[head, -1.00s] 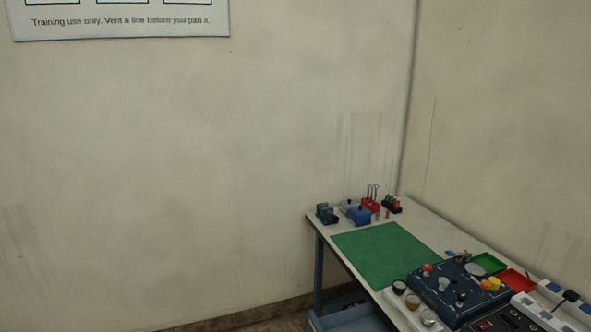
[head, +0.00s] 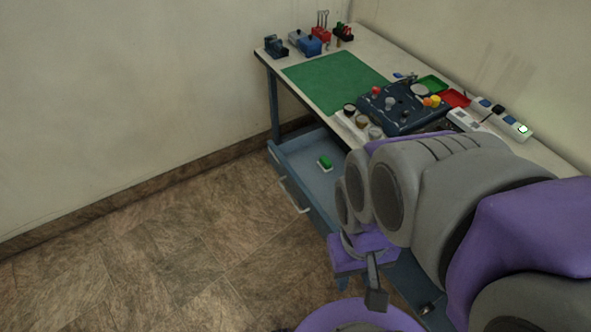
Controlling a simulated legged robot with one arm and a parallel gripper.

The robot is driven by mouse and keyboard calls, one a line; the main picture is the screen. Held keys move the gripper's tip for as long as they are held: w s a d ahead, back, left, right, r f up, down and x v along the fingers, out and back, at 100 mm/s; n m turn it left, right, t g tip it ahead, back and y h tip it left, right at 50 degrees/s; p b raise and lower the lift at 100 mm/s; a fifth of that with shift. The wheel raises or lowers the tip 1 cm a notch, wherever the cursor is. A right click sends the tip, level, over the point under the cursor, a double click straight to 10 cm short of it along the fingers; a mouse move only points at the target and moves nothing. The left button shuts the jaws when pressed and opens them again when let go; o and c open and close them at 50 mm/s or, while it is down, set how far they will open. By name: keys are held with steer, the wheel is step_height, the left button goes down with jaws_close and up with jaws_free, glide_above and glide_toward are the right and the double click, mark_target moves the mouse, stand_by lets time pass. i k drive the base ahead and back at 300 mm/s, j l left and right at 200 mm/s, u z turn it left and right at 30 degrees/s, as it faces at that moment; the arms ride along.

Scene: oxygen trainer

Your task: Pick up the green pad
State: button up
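A small green pad (head: 325,161) with a white lower part lies in the open blue-grey drawer (head: 292,155) under the workbench. A large flat green mat (head: 335,82) lies on the bench top. My gripper (head: 373,282) seems to be the purple and dark end of my folded arm at the lower right, apart from the pad and outside the drawer. Its fingers are not clear enough to tell open from shut. My arm hides part of the drawer and bench.
The workbench (head: 378,45) holds a dark blue trainer board (head: 405,112), green (head: 432,84) and red (head: 456,99) trays, a white power strip (head: 503,119) and small tools at the back. The brown tiled floor (head: 170,245) to the left is clear.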

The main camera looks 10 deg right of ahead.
mark_target(326, 165)
steer(key=z, duration=1.75)
steer(key=u, duration=1.4)
steer(key=i+j+u, duration=0.2)
steer(key=i+u, duration=0.15)
steer(key=i, duration=0.2)
